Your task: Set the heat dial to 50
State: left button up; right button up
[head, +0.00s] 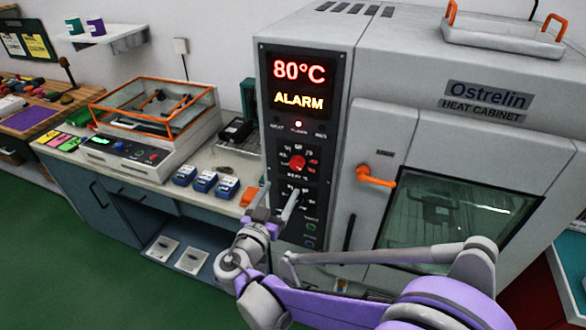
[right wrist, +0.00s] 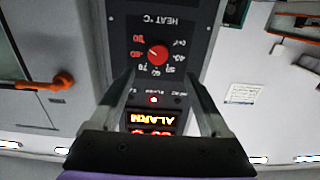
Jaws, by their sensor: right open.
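The heat dial (head: 297,163) is a red knob on the black control panel of the heat cabinet, ringed by numbers. It also shows, upside down, in the right wrist view (right wrist: 158,53). Its pale mark seems to point toward the red numbers, but I cannot read the exact setting. The display (head: 299,84) above reads 80°C and ALARM, with a lit lamp below it. My right gripper (head: 279,200) is open and empty in front of the panel, below the dial in the head view. In the wrist view its fingers (right wrist: 160,76) stand apart, with the dial beyond their tips. My left gripper is out of view.
An orange door handle (head: 376,177) sticks out right of the panel, beside the glass window. A metal tray (head: 502,38) lies on the cabinet. At left, a counter holds several small blue boxes (head: 204,181) and an orange-framed clear case (head: 155,105).

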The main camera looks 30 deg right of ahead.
aim_at(295, 166)
jog(key=x, duration=1)
jog(key=shift+s+d+p, duration=0.15)
jog(key=shift+p, duration=0.25)
grip_shut()
